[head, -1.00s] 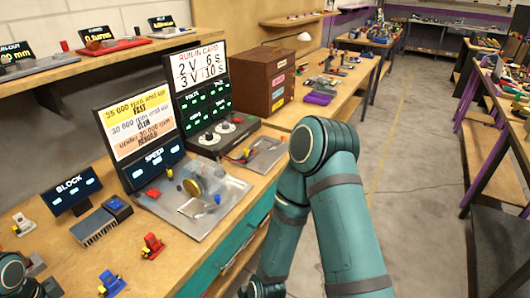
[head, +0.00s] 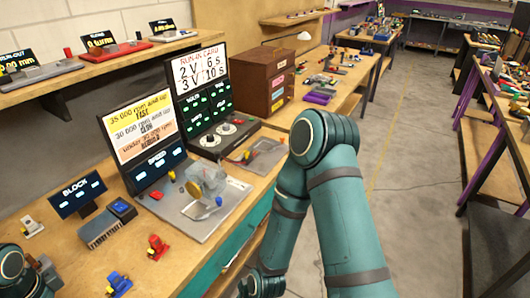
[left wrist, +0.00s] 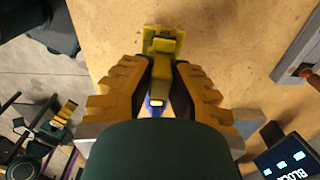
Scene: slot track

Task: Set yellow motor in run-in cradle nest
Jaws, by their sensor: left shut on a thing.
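The yellow motor (left wrist: 163,45) shows at the top middle of the left wrist view. My left gripper (left wrist: 162,75) is shut on it, its two ridged yellow fingers on either side. A small blue part (left wrist: 155,103) shows between the fingers; whether it belongs to the motor I cannot tell. In the head view, my left gripper (head: 48,272) is partly cut off at the lower left, and the motor cannot be made out there. A grey plate with small red and yellow parts (head: 265,155), perhaps the run-in cradle, lies beside the run-in card console (head: 205,95). What seems to be my right gripper (left wrist: 64,117) shows small at left.
A red motor (head: 157,247), a blue motor (head: 118,285) and a white piece (head: 32,226) stand on the bench. A speed station plate (head: 232,197) with a clear disc, a BLOCK display (head: 75,192) and a brown drawer cabinet (head: 265,80) are nearby. My right arm rises beside the bench edge.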

